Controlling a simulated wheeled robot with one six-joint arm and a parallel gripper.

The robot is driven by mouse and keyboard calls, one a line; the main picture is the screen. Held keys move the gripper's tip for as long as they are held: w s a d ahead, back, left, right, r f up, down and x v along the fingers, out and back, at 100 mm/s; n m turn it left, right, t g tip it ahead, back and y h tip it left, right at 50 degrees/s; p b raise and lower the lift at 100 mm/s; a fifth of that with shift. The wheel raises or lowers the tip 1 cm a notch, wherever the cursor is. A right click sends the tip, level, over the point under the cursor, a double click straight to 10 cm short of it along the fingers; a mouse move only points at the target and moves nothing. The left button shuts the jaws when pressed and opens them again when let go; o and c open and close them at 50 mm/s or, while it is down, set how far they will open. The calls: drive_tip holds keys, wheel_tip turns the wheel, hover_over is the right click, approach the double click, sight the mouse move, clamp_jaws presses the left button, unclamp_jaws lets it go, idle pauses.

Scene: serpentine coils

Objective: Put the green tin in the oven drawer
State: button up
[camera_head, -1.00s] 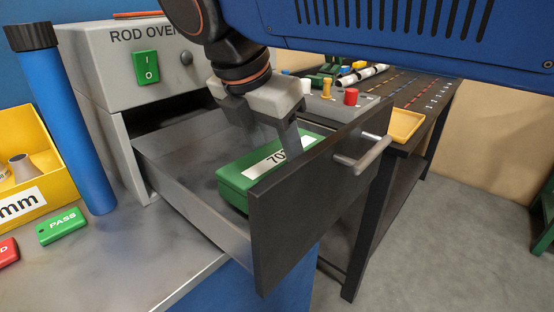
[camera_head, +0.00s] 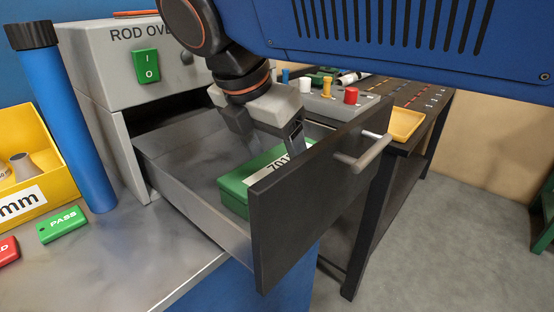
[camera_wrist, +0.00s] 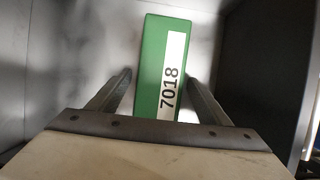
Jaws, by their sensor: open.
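The green tin (camera_head: 234,189) lies inside the open oven drawer (camera_head: 300,215), close behind its dark front panel. In the wrist view the tin (camera_wrist: 152,65) shows a white label reading 7018 and rests on the grey drawer floor (camera_wrist: 80,60). My gripper (camera_head: 268,142) is open above the tin, inside the drawer's outline. In the wrist view my gripper's fingers (camera_wrist: 160,95) stand apart on either side of the tin's near end, and gaps show beside it. The tin's far part is partly hidden behind a finger and the drawer front in the head view.
The rod oven (camera_head: 120,65) stands behind the drawer. A blue tube (camera_head: 62,125), a yellow bin (camera_head: 40,165) and a green PASS tag (camera_head: 62,224) are on the bench at left. A dark table (camera_head: 415,110) with an orange tray (camera_head: 406,124) stands at right.

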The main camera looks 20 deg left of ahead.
drive_tip(key=v, duration=1.2)
